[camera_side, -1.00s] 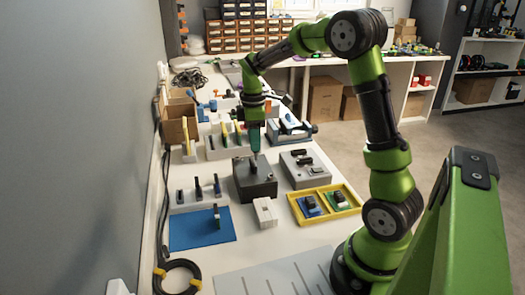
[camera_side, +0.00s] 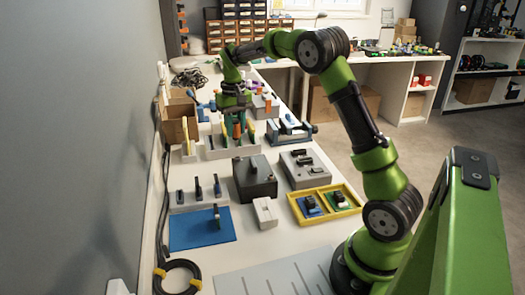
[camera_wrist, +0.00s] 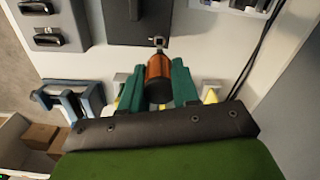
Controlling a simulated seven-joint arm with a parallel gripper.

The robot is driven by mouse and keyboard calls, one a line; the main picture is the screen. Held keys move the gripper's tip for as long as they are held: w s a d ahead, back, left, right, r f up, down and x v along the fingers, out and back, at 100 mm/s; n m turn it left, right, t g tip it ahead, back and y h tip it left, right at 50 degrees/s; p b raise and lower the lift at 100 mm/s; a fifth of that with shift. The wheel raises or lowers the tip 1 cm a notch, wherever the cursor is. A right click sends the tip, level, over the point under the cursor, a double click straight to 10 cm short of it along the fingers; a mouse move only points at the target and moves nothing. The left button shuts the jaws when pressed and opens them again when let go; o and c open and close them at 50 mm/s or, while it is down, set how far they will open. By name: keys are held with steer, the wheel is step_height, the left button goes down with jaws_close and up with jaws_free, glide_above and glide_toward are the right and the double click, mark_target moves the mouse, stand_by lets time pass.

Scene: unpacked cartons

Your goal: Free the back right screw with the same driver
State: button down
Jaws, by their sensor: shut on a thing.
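My gripper (camera_side: 238,127) is over the white tool rack (camera_side: 216,154) in the side view. In the wrist view its green fingers (camera_wrist: 158,84) are shut on the orange handle of a driver (camera_wrist: 158,70). The driver's short metal tip (camera_wrist: 158,42) points toward the dark box (camera_wrist: 138,28). In the side view the dark box (camera_side: 255,184) stands in front of the rack, apart from my gripper, with a black upright part on top. I cannot make out the back right screw in either view.
A grey box with black parts (camera_side: 312,175) stands right of the dark box. A yellow tray (camera_side: 325,215), a white block (camera_side: 265,212) and a blue mat (camera_side: 190,230) lie in front. A blue-grey fixture (camera_side: 291,130) is right of the rack.

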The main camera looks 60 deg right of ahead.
mark_target(236, 140)
steer(key=shift+f, duration=1)
steer(key=shift+f, duration=1.25)
steer(key=n, duration=1.4)
steer(key=shift+s+a, duration=0.1)
steer(key=n, duration=0.4)
steer(key=shift+n, duration=0.4)
steer(key=shift+m, duration=0.9)
